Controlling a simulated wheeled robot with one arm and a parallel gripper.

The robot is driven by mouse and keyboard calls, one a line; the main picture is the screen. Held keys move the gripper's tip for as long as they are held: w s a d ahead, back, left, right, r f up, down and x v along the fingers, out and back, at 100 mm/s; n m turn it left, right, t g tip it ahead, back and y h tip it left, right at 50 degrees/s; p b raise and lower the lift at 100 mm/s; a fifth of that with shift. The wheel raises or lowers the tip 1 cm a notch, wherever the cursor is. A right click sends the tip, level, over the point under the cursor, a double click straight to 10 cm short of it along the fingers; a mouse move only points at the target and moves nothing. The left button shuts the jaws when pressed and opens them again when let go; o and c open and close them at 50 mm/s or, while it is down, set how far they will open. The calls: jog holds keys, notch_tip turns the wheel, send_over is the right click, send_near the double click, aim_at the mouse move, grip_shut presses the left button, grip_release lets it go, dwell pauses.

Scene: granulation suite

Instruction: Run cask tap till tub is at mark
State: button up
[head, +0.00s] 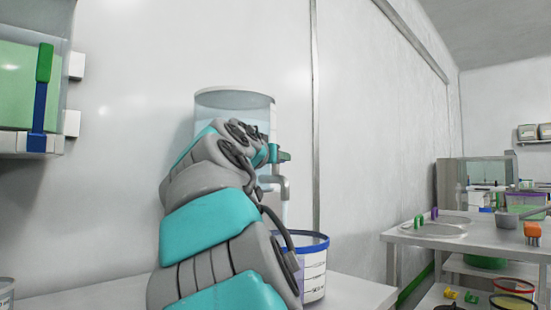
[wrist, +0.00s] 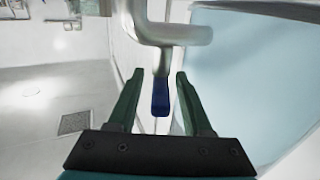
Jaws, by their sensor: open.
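The clear cask (head: 235,98) of pale blue liquid stands against the wall, partly hidden by my arm; its curved side fills the right of the wrist view (wrist: 255,75). Its grey tap (head: 275,182) sticks out at the lower right. In the wrist view the tap pipe (wrist: 170,32) carries a blue-tipped lever (wrist: 160,96). My gripper (wrist: 160,84) is open, with its green fingers on either side of the lever and gaps visible. The blue-rimmed tub (head: 315,275) with marks on its side stands below the tap, partly behind my arm. Its level is hidden.
The cask and tub share a pale bench (head: 355,291). A steel table (head: 400,234) with a tray and small coloured items stands at the right. A green-fronted cabinet (head: 22,90) hangs at the upper left. A floor drain (wrist: 75,123) shows in the wrist view.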

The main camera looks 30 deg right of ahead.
jog(key=v, duration=0.7)
jog(key=shift+s, duration=0.2)
jog(key=shift+a, duration=0.15)
jog(key=shift+c, duration=0.3)
dwell(2.2)
